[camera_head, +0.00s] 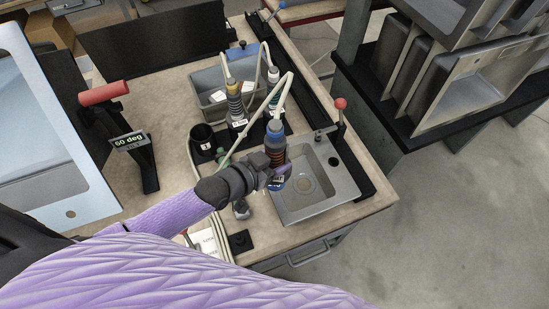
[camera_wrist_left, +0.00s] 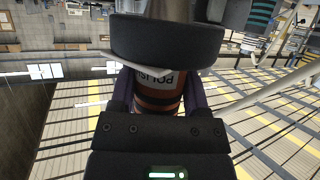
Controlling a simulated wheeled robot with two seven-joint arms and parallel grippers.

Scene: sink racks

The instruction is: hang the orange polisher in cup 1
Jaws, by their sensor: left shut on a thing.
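My left gripper (camera_head: 277,180) is shut on the orange polisher (camera_head: 275,152), which stands roughly upright over the left side of the small sink. The polisher has a blue top with a pale hose and a dark-banded orange body. In the left wrist view its orange body (camera_wrist_left: 158,97) shows an upside-down label starting "POLI", between the fingers of my left gripper (camera_wrist_left: 158,108). A black cup (camera_head: 202,137) with a small label that seems to read 1 stands to the left on the bench, open and empty-looking. My right gripper is not in view.
The small steel sink (camera_head: 318,205) lies under the polisher. Two more hosed tools, one yellow-topped (camera_head: 235,100) and one dark green (camera_head: 273,82), stand behind, near a grey bin (camera_head: 208,80). A red-knobbed clamp (camera_head: 340,106) rises at the sink's far edge. A large tilted sink panel stands left.

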